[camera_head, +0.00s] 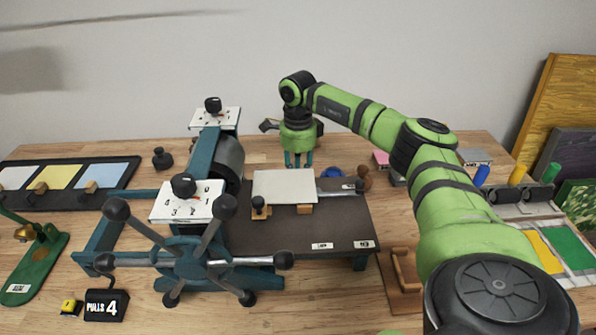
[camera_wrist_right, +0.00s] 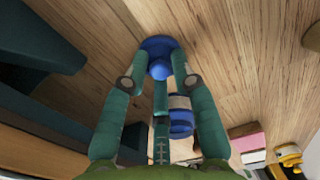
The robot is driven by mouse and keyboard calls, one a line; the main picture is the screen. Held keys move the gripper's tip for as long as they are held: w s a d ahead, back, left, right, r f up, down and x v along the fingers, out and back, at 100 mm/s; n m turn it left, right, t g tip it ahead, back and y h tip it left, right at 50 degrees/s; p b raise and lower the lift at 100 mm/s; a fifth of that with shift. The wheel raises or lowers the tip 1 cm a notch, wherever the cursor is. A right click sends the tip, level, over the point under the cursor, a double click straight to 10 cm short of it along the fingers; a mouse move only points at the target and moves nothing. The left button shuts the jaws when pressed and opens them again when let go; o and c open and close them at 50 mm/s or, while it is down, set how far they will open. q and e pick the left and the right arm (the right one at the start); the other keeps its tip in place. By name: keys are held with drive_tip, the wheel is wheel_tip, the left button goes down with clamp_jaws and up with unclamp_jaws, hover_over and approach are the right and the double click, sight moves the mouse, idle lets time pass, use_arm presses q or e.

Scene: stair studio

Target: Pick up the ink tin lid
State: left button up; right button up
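The ink tin lid is a blue disc (camera_wrist_right: 157,43) with a round blue knob. In the right wrist view it lies on the wood table at my fingertips. My right gripper (camera_wrist_right: 162,62) points down with its fingers apart on either side of the knob; whether they touch it is unclear. In the head view the right gripper (camera_head: 300,160) is behind the pale plate on the press bed, which hides the lid. A blue tin with a pale band (camera_wrist_right: 181,115) stands close to the lid; its blue top shows in the head view (camera_head: 332,172). My left gripper is out of view.
The press (camera_head: 205,215) with its spoked wheel and dark bed (camera_head: 345,222) stands in front of the gripper. Brown round tools (camera_head: 366,178) and a pink block (camera_head: 381,158) lie to the right. The table behind the press is mostly clear to the wall.

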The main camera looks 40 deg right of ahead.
clamp_jaws()
